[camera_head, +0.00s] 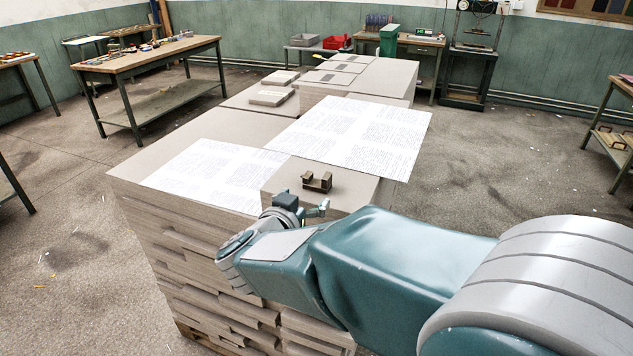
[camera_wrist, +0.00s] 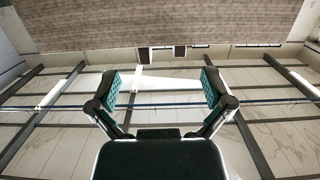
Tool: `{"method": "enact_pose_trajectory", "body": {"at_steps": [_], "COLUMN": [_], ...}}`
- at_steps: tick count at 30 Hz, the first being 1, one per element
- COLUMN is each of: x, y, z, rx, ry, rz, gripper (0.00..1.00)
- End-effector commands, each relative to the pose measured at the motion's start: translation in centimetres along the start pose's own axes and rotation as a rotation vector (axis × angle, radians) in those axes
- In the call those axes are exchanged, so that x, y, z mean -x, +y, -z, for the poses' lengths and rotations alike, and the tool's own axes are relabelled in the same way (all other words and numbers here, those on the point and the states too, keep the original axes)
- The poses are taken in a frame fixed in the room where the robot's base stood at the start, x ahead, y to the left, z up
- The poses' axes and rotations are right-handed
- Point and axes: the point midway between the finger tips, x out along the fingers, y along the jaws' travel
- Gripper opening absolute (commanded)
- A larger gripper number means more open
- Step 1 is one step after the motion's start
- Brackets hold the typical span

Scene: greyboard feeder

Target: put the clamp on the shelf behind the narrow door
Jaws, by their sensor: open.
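The clamp (camera_head: 317,182) is a small dark brown bracket with two upright ends. It rests on a greyboard block (camera_head: 345,188) at the near end of the stacks. No narrow door or shelf behind one is recognisable in either view.
Printed sheets (camera_head: 350,135) lie on the greyboard stacks, one overhanging the right edge. Open floor (camera_head: 500,160) lies right of the stacks.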

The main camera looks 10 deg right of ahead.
Motion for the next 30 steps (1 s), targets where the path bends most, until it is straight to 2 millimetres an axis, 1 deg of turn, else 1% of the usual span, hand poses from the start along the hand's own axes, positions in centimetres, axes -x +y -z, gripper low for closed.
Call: {"method": "enact_pose_trajectory", "body": {"at_steps": [1, 8, 12, 15, 18, 24, 25, 26, 27, 29, 30], "x": [-0.8, -2.7, -5.0, -6.2, -6.8, -6.9, -6.9, -6.9, -6.9, -6.8, -6.8], "y": [0.1, -0.1, -0.3, -0.3, -0.3, -0.3, -0.3, -0.3, -0.3, -0.3, -0.3], "z": [0.0, 0.0, 0.1, 0.1, 0.1, 0.1, 0.1, 0.1, 0.1, 0.1, 0.1], "rx": [0.000, 0.000, 0.000, 0.001, 0.000, 0.000, 0.000, 0.000, 0.000, 0.000, 0.000], "ry": [0.000, 0.000, 0.000, -0.001, 0.000, 0.000, 0.000, 0.000, 0.000, 0.000, 0.000], "rz": [-0.004, -0.002, -0.003, -0.002, 0.001, 0.002, 0.002, 0.002, 0.002, 0.002, 0.002], "gripper": [1.00, 1.00, 1.00, 1.00, 1.00, 1.00, 0.95, 0.82, 0.64, 0.38, 0.20]}}
